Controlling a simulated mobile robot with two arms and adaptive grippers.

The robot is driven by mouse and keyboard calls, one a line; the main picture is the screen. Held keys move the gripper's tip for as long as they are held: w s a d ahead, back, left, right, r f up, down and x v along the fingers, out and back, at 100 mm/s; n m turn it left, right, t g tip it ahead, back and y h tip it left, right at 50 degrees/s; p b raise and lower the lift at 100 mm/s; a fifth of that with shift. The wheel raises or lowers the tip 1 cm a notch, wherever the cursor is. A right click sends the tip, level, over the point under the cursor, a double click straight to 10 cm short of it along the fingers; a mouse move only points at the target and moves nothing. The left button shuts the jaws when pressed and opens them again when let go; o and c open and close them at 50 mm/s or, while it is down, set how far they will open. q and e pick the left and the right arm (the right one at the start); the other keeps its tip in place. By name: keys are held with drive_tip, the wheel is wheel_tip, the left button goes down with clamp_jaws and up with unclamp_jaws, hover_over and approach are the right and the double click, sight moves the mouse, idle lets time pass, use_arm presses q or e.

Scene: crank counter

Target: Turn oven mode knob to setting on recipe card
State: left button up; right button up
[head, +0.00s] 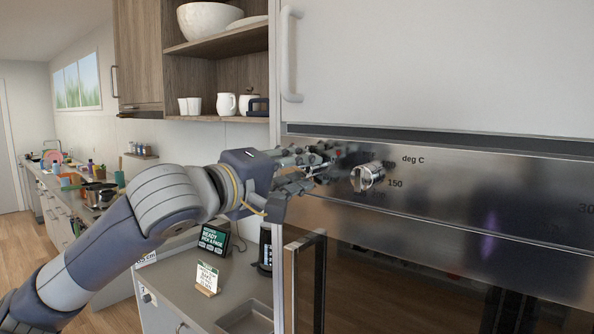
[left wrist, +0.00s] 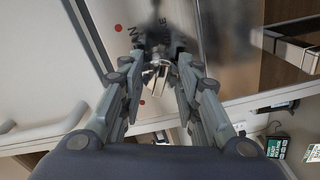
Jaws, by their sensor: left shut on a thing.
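My left gripper (head: 318,168) reaches from the left to the steel oven panel (head: 470,195). In the left wrist view its fingers (left wrist: 160,62) are shut around a small silver knob (left wrist: 157,76) on the panel. In the head view the fingers hide this knob. A second silver knob (head: 368,177), marked "deg C" and "150", stands just right of the fingers. A small white and green card (head: 207,278) stands on the counter; its writing is too small to read surely. My right gripper is not in view.
A dark screen (head: 214,240) reading "READY PICK A PAGE" stands behind the card. The vertical oven door handle (head: 305,280) is below my gripper. A white cabinet handle (head: 290,55) is above.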

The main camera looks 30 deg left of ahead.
sight(297, 170)
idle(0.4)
use_arm(q)
drive_tip(key=shift+f, duration=0.1)
drive_tip(key=o, duration=1.1)
drive_tip(key=shift+s+a, duration=0.15)
drive_tip(key=shift+s, duration=0.75)
drive_tip(key=shift+s+a, duration=0.15)
drive_tip(key=shift+s, duration=2.65)
